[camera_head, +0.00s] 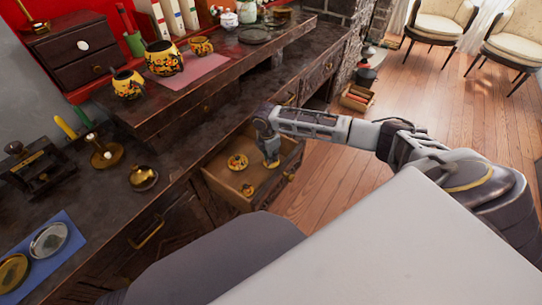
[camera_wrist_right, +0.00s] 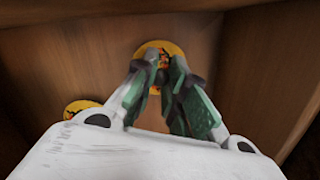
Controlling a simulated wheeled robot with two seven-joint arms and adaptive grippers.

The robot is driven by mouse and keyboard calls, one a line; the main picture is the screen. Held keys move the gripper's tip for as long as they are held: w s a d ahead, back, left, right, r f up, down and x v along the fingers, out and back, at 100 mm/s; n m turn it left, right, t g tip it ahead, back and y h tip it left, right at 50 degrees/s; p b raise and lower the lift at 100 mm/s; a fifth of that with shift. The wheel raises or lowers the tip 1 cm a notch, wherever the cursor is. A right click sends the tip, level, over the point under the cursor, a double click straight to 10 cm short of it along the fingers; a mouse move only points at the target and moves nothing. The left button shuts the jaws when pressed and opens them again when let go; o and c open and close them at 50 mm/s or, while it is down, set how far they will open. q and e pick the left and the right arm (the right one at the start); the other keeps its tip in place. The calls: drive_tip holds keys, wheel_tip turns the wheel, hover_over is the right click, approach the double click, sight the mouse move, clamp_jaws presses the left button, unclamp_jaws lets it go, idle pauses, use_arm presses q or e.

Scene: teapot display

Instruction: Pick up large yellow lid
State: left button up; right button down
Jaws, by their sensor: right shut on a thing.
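Two yellow patterned lids lie in the open drawer in the head view: a larger lid (camera_head: 237,162) at the back left and a smaller lid (camera_head: 248,190) nearer the front. Another yellow lid (camera_wrist_right: 78,106) is partly hidden at left. The wrist view does not make clear which lid is larger. My left gripper is not in view.
The drawer's walls (camera_wrist_right: 258,70) stand close around my right gripper. Yellow patterned pots (camera_head: 163,60) stand on the raised shelf. A brass bowl (camera_head: 143,178) and a candle holder (camera_head: 105,155) are on the dark counter. The wooden floor (camera_head: 450,110) at right is mostly clear.

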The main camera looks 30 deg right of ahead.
drive_tip(key=c, duration=1.5)
unclamp_jaws()
drive_tip(key=shift+f, duration=0.1)
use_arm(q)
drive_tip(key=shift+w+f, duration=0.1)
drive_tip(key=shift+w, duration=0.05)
use_arm(e)
drive_tip(key=shift+o, duration=0.2)
drive_tip(key=shift+r, duration=0.7)
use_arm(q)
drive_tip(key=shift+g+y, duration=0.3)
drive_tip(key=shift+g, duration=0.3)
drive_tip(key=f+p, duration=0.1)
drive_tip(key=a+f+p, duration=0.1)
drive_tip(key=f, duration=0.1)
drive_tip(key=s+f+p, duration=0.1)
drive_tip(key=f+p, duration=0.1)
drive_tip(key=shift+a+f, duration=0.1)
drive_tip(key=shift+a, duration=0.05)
use_arm(e)
wheel_tip(320, 180, up, 11)
drive_tip(key=a, duration=0.1)
drive_tip(key=shift+a, duration=0.2)
drive_tip(key=shift+f, duration=0.1)
